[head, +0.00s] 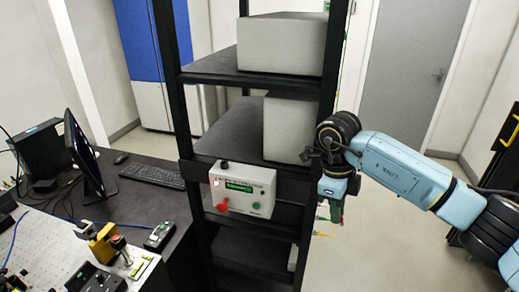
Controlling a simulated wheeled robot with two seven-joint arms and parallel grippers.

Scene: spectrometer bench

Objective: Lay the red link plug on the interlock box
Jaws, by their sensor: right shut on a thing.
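The interlock box (260,185) is a pale grey box on the front of the dark rack, with a green display and a green button on its face. A red part (222,206) shows low on the left of its face; I cannot tell whether it is the link plug or a lever. My right gripper (334,212) points down at the rack's right side, to the right of the box and apart from it. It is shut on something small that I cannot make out. My left gripper is out of view.
The black rack post (176,70) stands left of the box, and pale instrument cases (282,45) fill the shelves above. Thin green and yellow leads (325,235) hang below my right gripper. A bench with a monitor (84,155) and keyboard (152,174) is at left.

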